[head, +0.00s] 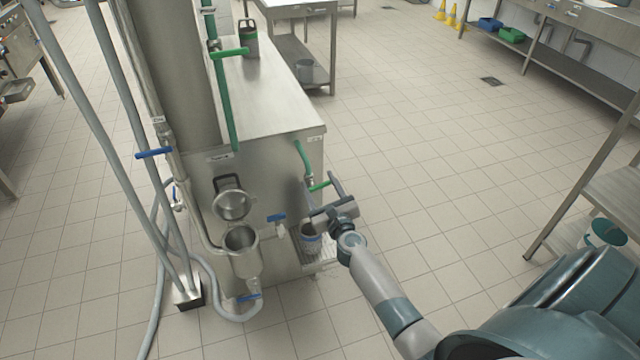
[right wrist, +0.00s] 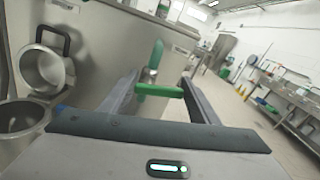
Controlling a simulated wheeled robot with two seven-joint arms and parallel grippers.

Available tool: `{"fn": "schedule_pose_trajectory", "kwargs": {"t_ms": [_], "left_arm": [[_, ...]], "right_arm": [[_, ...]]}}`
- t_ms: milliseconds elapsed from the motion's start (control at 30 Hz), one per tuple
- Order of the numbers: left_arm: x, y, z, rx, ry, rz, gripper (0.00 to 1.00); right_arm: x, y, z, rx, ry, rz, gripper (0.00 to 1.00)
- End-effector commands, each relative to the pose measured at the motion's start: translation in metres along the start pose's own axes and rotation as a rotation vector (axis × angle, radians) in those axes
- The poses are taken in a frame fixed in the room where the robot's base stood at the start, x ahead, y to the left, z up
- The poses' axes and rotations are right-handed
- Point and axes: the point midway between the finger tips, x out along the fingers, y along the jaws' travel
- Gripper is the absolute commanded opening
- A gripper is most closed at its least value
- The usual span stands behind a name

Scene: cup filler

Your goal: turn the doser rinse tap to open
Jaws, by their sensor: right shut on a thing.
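A tap with a green lever (head: 319,186) sits on a short green pipe (head: 303,160) at the right end of the steel machine's front. I cannot read its label, so I cannot confirm that it is the doser rinse tap. My right gripper (head: 322,192) is shut on this green lever. In the right wrist view the lever (right wrist: 160,90) lies crosswise between the two fingers, roughly level, with its green stem rising behind it. My left gripper is not in view.
A second green-levered tap (head: 230,52) is on the tall green pipe. Blue-handled taps (head: 153,153) are on the machine's left and front. An open steel hopper (head: 242,240) is left of my gripper. A cup (head: 310,240) stands on a grate below.

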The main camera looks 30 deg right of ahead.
Motion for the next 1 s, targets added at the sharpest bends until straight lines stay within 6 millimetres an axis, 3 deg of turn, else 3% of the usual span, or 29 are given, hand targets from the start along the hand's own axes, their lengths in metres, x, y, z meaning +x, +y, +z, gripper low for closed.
{"fn": "schedule_pose_trajectory", "kwargs": {"t_ms": [1000], "left_arm": [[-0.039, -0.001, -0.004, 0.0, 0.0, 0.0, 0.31]], "right_arm": [[0.0, 0.014, 0.014, -0.95, 0.0, 0.001, 0.33]]}}
